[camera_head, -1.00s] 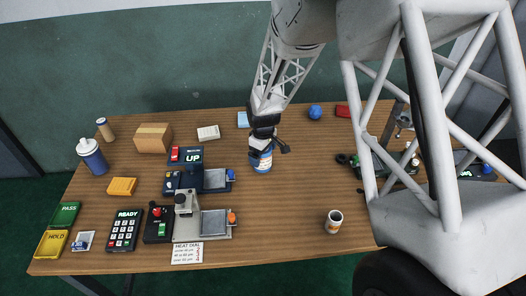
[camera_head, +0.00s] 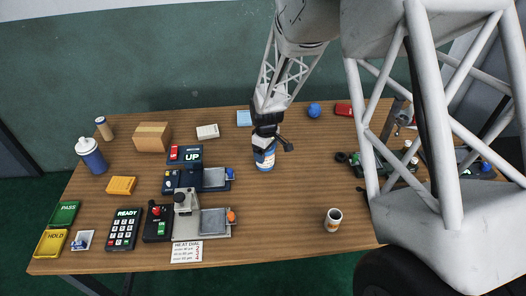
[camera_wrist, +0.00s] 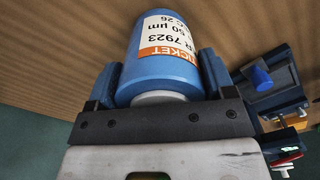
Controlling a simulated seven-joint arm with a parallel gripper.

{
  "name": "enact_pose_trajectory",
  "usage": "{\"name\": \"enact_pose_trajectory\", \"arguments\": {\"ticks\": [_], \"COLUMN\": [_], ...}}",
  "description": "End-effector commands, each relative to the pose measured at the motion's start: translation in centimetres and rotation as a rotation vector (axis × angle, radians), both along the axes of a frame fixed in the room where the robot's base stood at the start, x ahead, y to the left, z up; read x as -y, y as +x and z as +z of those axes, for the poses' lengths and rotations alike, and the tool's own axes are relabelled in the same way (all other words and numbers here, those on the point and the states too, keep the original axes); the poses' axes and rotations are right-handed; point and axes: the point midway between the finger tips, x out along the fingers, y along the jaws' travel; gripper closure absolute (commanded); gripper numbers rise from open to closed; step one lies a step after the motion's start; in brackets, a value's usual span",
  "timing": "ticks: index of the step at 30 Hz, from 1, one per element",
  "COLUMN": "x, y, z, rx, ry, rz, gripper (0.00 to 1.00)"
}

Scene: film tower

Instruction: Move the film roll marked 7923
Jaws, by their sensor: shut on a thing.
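The film roll marked 7923 (camera_head: 265,163) is a blue cylinder near the middle of the table in the head view. In the wrist view the roll (camera_wrist: 158,88) shows a white and orange ticket reading "7923" and "50 µm". My gripper (camera_head: 265,143) is shut on the roll, with one finger on each side of it. Whether the roll's base touches the table or hangs just above it cannot be told. My gripper partly hides the roll in the head view.
Two devices with grey plates, the rear one (camera_head: 214,178) and the front one (camera_head: 214,222), stand left of the roll. A white labelled cup (camera_head: 333,220) stands front right. A blue ball (camera_head: 314,110) lies at the back. The table between roll and cup is clear.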

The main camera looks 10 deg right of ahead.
Motion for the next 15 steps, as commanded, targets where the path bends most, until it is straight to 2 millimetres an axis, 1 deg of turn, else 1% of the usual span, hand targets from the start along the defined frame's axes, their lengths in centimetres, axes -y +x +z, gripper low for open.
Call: {"name": "enact_pose_trajectory", "arguments": {"ticks": [15], "x": [4.3], "y": [0.0], "z": [0.0], "rx": [0.001], "ry": [0.0], "rz": [-0.002], "gripper": [0.58]}}
